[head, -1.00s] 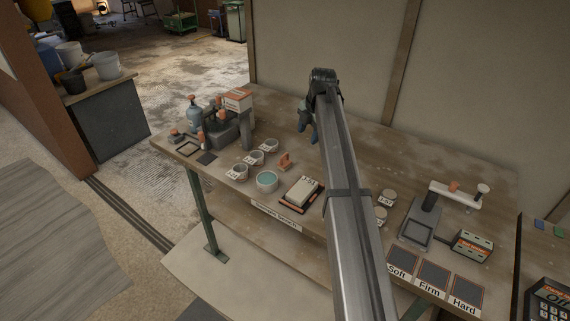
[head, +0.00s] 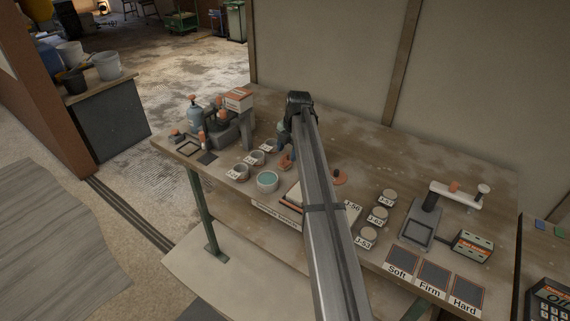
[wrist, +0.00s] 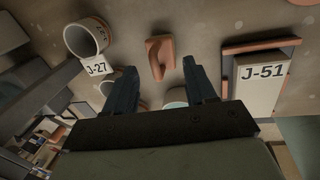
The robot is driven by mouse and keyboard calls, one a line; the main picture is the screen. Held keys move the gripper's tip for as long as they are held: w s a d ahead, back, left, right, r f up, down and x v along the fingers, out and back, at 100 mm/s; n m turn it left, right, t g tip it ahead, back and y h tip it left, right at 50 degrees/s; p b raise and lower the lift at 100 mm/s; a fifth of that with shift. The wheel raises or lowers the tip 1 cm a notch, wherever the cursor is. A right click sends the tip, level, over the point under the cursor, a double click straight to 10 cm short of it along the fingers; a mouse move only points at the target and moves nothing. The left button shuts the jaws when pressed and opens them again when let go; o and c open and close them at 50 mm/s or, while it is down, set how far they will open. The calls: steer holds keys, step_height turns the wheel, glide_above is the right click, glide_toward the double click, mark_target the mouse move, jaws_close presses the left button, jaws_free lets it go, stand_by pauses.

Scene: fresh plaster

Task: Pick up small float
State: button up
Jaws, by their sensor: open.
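The small float (wrist: 158,58) is a terracotta-coloured plate with a raised handle. It lies flat on the bench, just beyond my fingertips in the wrist view. In the head view the float (head: 286,163) shows partly, right beside my gripper (head: 291,143). My gripper (wrist: 158,84) is open, its two dark blue fingers apart with nothing between them. The float sits ahead of the gap between them, and I see no contact.
A cup labelled J-27 (wrist: 86,37) stands left of the float, and a block labelled J-51 (wrist: 263,80) lies to the right. A teal-filled bowl (head: 267,181) is close by. Labelled round pots (head: 378,215) stand further right.

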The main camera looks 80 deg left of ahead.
mark_target(286, 161)
steer(key=shift+s+a+f, duration=0.15)
steer(key=shift+a+f, duration=0.05)
steer(key=shift+f, duration=1.1)
steer(key=shift+s+a+f, duration=0.1)
steer(key=shift+a+f, duration=0.05)
steer(key=shift+f, duration=1.15)
steer(key=c, duration=0.8)
